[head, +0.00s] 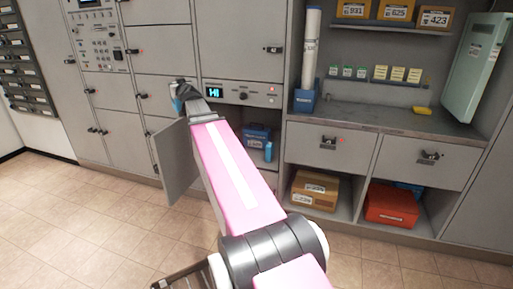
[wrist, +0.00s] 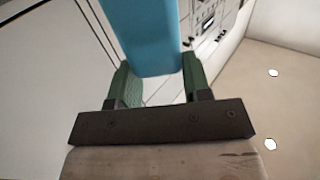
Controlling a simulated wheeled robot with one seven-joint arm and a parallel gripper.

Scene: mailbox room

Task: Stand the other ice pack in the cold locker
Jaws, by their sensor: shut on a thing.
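My gripper (wrist: 156,84) is shut on a light blue ice pack (wrist: 146,35), which sits between its green fingers in the wrist view. In the head view the ice pack (head: 177,104) shows as a small blue patch at the end of my arm, left of the cold locker's display panel. The cold locker (head: 259,142) is the opening under the panel reading "HI", and its door (head: 176,163) hangs open to the left. Blue items (head: 257,137) are inside it; my arm hides part of the opening.
Closed grey lockers (head: 105,110) line the wall to the left. Below are two drawers, a cardboard box (head: 314,190) and a red box (head: 391,206). The tiled floor at left is clear.

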